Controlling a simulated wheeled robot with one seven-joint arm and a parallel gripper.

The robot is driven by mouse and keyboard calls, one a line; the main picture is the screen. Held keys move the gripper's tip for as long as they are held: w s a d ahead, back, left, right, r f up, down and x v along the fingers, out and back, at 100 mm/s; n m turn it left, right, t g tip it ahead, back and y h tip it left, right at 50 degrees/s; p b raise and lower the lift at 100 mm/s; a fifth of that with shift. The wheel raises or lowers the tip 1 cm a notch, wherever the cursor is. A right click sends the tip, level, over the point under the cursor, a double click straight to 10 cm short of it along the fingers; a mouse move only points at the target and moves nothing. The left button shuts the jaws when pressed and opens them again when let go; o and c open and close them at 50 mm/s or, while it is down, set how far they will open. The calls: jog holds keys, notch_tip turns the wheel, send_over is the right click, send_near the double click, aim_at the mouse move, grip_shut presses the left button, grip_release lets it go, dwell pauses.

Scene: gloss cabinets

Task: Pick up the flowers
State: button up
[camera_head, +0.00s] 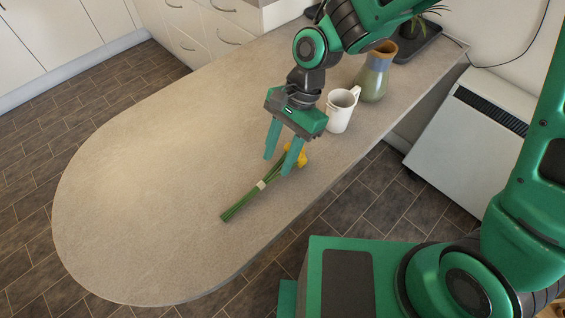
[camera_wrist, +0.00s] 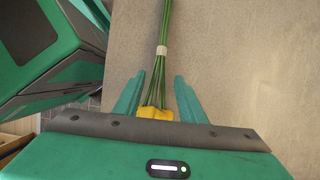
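The flowers (camera_head: 258,187) lie on the counter as a bunch of green stems with a pale band around them and yellow heads at the upper right end. In the wrist view the stems (camera_wrist: 164,50) run from the top edge down to the yellow heads, which are partly hidden by my gripper's body. My gripper (camera_head: 279,163) is open above the head end of the bunch. In the wrist view its two fingers (camera_wrist: 155,85) stand apart on either side of the stems, not touching them. Its height above the counter is hard to judge.
A white mug (camera_head: 339,112) stands just right of my gripper, with a blue-green and brown vase (camera_head: 373,80) behind it. A dark tray (camera_head: 418,42) with a plant is at the far end. The counter (camera_head: 140,190) is clear to the left. A white heater (camera_head: 470,135) stands at right.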

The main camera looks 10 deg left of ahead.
aim_at(274, 171)
jog(key=shift+x, duration=1.75)
jog(key=shift+d, duration=0.1)
grip_shut()
jog(key=shift+r, duration=0.1)
